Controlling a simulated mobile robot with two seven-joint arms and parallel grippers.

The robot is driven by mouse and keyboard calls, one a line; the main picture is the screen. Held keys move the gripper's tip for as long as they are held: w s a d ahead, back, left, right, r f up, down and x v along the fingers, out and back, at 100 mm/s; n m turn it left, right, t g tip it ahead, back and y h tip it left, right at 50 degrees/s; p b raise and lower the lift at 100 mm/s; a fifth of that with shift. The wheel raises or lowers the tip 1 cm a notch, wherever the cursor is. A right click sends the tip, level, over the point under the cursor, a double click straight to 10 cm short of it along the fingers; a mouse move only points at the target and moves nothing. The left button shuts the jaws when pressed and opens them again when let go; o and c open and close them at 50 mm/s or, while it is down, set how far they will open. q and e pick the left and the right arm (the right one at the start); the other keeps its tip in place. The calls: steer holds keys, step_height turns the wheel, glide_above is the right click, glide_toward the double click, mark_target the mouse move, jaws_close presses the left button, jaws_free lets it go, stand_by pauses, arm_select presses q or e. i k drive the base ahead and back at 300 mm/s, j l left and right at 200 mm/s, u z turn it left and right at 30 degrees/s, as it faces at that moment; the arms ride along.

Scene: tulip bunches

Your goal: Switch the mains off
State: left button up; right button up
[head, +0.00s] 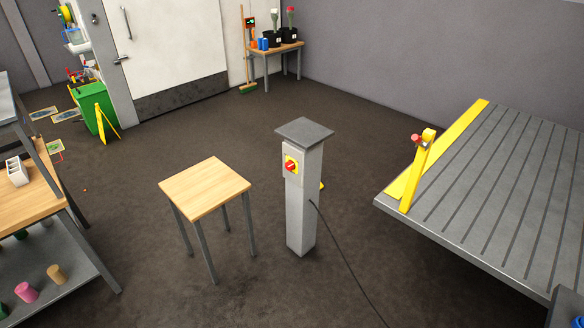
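A grey post (301,210) with a dark square cap stands upright on the floor near the middle of the head view. On its upper left face is a yellow plate with a red rotary mains switch (291,167). The markings on the switch are too small to read. A black cable runs from the post's side down to the floor at the lower right. Neither of my grippers is in view.
A small wooden-topped table (206,188) stands just left of the post. A grooved grey bench (500,200) with yellow parts is at the right. Wooden shelving (30,205) is at the left, a green bin (92,108) behind it. Dark floor lies open behind the post.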

mark_target(290, 165)
steer(key=i+z, duration=0.25)
steer(key=i, duration=0.4)
steer(key=i+z, duration=0.25)
steer(key=i, duration=0.4)
steer(key=i+j+z, duration=0.25)
steer(key=i, duration=0.35)
